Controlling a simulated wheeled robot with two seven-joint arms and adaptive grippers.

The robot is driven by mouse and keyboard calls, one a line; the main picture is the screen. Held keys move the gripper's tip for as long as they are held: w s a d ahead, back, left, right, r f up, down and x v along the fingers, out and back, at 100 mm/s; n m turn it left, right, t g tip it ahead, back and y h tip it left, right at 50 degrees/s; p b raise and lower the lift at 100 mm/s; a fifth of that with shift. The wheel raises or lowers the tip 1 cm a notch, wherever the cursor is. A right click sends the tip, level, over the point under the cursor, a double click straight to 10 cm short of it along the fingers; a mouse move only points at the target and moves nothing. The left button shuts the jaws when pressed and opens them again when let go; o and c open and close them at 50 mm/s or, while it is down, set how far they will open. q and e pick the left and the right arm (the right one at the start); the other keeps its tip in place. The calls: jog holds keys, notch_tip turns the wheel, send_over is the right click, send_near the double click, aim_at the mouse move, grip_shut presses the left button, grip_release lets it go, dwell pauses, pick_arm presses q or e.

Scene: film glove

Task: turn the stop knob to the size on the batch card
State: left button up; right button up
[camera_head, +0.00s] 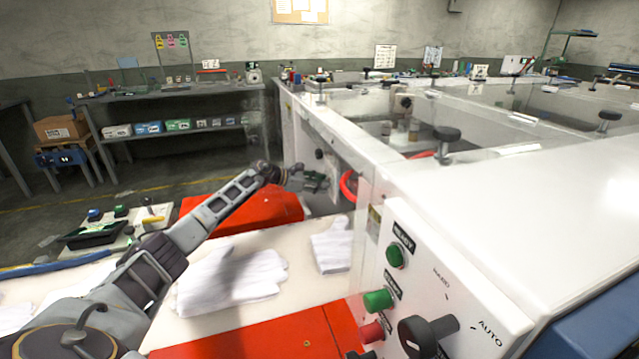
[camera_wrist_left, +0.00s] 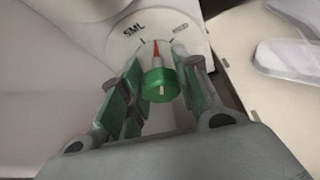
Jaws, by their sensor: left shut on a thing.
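The stop knob (camera_wrist_left: 162,84) is a green cap with a red pointer in the left wrist view. It stands on a pale round dial (camera_wrist_left: 125,38) lettered SML on the left and MED, partly blurred, on the right. The red pointer points up the dial, between the SML and MED marks. My left gripper (camera_wrist_left: 160,92) has its green-padded fingers on both sides of the knob and is shut on it. In the head view my left gripper (camera_head: 313,181) reaches the machine's side and hides the knob there. I cannot make out a readable batch card. My right gripper is out of view.
A control panel (camera_head: 455,300) with green and red buttons and a black selector is at front right. White gloves (camera_head: 232,280) lie on the pale table beneath my arm. Red covers (camera_head: 245,208) and a clear guard are close by. Shelves (camera_head: 180,125) stand behind.

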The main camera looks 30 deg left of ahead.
pick_arm(q)
jog(key=shift+n+g+h, duration=0.3)
jog(key=shift+n+h, duration=0.2)
jog(key=shift+n, duration=0.4)
jog(key=shift+n+g+b, duration=0.3)
jog(key=shift+n+b, duration=0.05)
jog(key=shift+n, duration=0.05)
jog(key=shift+h, duration=0.3)
jog(key=shift+n, duration=0.4)
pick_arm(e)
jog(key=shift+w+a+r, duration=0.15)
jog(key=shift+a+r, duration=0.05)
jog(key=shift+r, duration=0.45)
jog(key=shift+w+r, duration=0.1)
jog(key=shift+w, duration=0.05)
pick_arm(q)
jog(key=o, duration=1)
jog(key=shift+a, duration=0.1)
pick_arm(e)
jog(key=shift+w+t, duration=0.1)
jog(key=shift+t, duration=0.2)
